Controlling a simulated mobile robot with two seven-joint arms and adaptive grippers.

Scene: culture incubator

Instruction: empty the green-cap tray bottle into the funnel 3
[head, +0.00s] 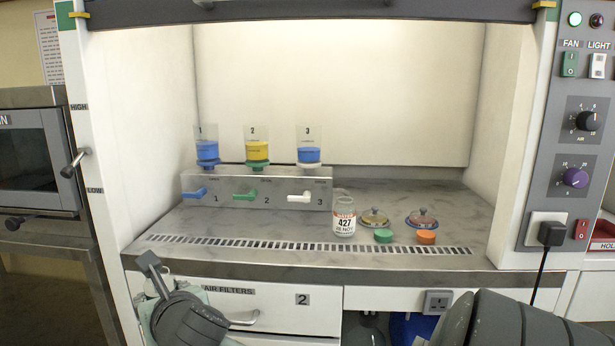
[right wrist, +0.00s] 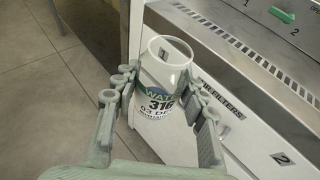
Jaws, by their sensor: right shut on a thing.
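My right gripper (right wrist: 165,95) is shut on an open clear bottle (right wrist: 167,70) with a green-and-white label reading WATER 316. The bottle has no cap and is held in front of the cabinet; its liquid level cannot be made out. A green cap (head: 383,236) lies loose on the worktop. Funnel 3 (head: 309,155) stands rightmost on the metal stand and holds blue liquid.
Funnel 1 (head: 207,152) holds blue liquid and funnel 2 (head: 257,151) yellow, on the stand (head: 232,202) with valve handles. An uncapped bottle marked 427 (head: 344,218), an orange cap (head: 426,237) and two round dishes (head: 375,217) (head: 422,217) stand right. The raised sash (head: 310,10) edges the top.

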